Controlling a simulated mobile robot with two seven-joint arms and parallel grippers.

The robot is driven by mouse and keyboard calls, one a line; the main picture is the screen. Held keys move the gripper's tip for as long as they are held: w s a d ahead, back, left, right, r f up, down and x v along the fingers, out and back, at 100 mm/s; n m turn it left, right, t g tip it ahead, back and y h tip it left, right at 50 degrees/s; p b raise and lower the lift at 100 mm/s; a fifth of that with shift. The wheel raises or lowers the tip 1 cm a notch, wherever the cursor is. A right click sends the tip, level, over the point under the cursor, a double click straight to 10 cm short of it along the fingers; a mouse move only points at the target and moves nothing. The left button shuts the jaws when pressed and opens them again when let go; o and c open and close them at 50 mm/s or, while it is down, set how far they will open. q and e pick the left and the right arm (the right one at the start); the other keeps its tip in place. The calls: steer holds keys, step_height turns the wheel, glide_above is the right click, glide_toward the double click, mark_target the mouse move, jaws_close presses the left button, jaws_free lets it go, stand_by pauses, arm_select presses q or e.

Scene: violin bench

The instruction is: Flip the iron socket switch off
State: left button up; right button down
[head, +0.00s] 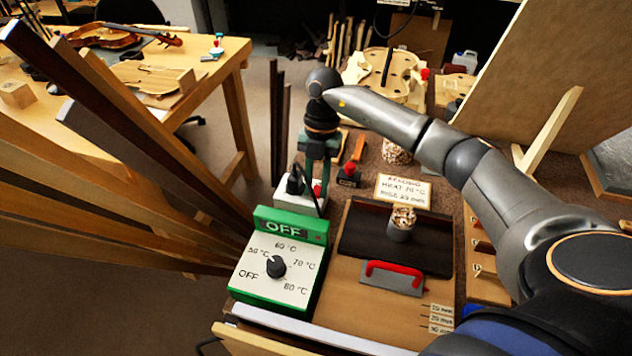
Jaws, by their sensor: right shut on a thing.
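The iron socket is a white box (299,206) at the back left of the bench, behind the green controller. A black plug (294,183) sits in it, and a small red switch (317,190) is at its right side. My right gripper (317,178) points down over the socket, its fingers shut at the red switch. The fingers partly hide the switch, so I cannot tell its position. My left gripper is not in view.
The green controller (319,228) shows OFF above its dial (275,266). A cup (402,226) and a red-handled plate (393,277) stand to the right. Wooden strips (120,190) fan out at left.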

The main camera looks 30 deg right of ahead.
steer(key=c, duration=1)
jaws_free()
steer(key=shift+o, duration=0.2)
steer(key=shift+r, duration=0.1)
steer(key=v, duration=1.2)
steer(key=shift+r+p, duration=0.2)
steer(key=shift+p, duration=0.15)
steer(key=shift+s, duration=0.15)
